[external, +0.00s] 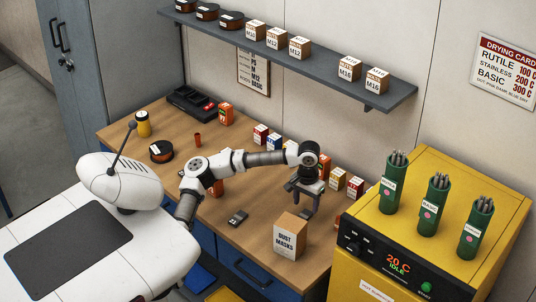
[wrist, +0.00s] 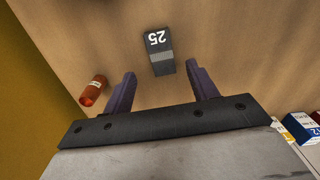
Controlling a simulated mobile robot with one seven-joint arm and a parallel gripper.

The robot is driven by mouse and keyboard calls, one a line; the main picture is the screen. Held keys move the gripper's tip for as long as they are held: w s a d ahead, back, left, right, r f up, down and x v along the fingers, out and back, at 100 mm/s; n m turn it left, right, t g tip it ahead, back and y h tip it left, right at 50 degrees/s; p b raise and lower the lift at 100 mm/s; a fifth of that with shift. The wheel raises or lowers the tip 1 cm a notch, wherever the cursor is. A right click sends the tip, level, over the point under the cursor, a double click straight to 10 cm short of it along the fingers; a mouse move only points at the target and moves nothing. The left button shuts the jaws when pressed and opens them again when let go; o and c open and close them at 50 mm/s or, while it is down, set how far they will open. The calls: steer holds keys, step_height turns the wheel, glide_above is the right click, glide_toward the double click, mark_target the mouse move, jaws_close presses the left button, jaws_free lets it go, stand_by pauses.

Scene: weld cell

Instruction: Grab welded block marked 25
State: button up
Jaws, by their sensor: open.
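The block marked 25 (wrist: 160,52) is dark with a grey band and a white number, upside down in the wrist view. It lies on the wooden bench just beyond my fingertips, roughly centred between them. My gripper (wrist: 163,75) is open and empty, with one purple-grey finger on each side. In the external view my gripper (external: 303,202) points down over the right part of the bench, behind the dust masks box. I cannot make out the block marked 25 in that view; the box may hide it.
The dust masks box (external: 290,238) stands at the bench's front, close to my gripper. Another small dark block (external: 237,217) lies left of it. A red-orange cylinder (wrist: 93,90) lies left of my fingers. Small boxes (external: 354,187) and the yellow oven (external: 400,232) stand to the right.

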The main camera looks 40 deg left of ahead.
mark_target(304, 215)
steer(key=f, duration=0.2)
steer(key=f+p, duration=0.1)
steer(key=f, duration=0.2)
steer(key=shift+s+a, duration=0.15)
steer(key=shift+s, duration=0.05)
steer(key=shift+r, duration=0.1)
jaws_close()
